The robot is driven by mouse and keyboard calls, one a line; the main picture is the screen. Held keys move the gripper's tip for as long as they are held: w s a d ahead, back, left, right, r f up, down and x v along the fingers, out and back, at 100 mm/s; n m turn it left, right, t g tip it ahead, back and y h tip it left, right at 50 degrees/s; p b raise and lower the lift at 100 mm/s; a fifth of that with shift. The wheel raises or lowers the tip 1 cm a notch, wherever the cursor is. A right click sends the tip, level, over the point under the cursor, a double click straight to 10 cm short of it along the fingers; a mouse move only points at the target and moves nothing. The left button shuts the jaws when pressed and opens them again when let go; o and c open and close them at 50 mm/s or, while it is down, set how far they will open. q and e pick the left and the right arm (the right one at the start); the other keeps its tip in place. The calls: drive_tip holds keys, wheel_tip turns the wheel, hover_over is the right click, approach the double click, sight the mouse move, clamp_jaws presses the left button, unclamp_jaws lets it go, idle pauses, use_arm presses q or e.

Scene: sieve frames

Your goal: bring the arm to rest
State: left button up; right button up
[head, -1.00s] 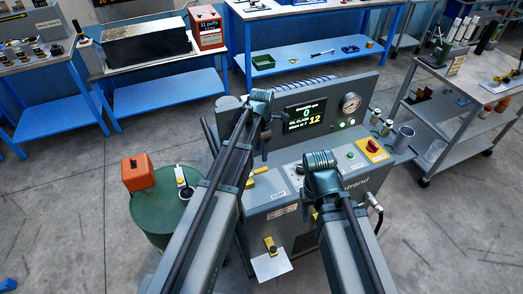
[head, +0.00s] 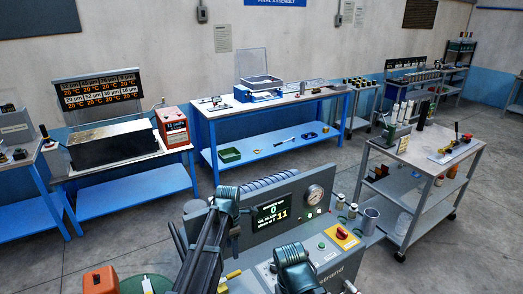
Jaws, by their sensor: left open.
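My left gripper (head: 234,219) hangs at the end of my left arm, in front of the left part of a grey machine's display panel. Its jaws are small and partly hidden by the wrist, and they are open with nothing seen between them. My right wrist shows at the bottom centre, over the machine's front; its fingers are hidden beneath it. The grey machine (head: 340,263) has a lit display (head: 271,213) reading 0 and 11, a round gauge (head: 314,195) and a yellow-and-red switch (head: 342,234).
A green drum (head: 133,284) with an orange box (head: 101,280) stands at lower left. A blue bench (head: 205,113) stands behind the machine. A grey cart (head: 408,152) stands at right. Open floor (head: 450,260) lies at lower right.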

use_arm(q)
drive_tip(key=s+d+f+m+b, duration=0.2)
drive_tip(key=s+m, duration=0.5)
drive_tip(key=m, duration=0.2)
drive_tip(key=s+d+f+m+b, duration=0.1)
drive_tip(key=s+d+m, duration=0.2)
drive_tip(key=s+m, duration=0.4)
drive_tip(key=s+d+f+m+y+b, duration=0.1)
drive_tip(key=s+d+f+m+b, duration=0.1)
drive_tip(key=s+m, duration=0.5)
drive_tip(key=d+m, duration=0.1)
drive_tip(key=m, duration=0.4)
drive_tip(key=shift+s+f+b, duration=0.3)
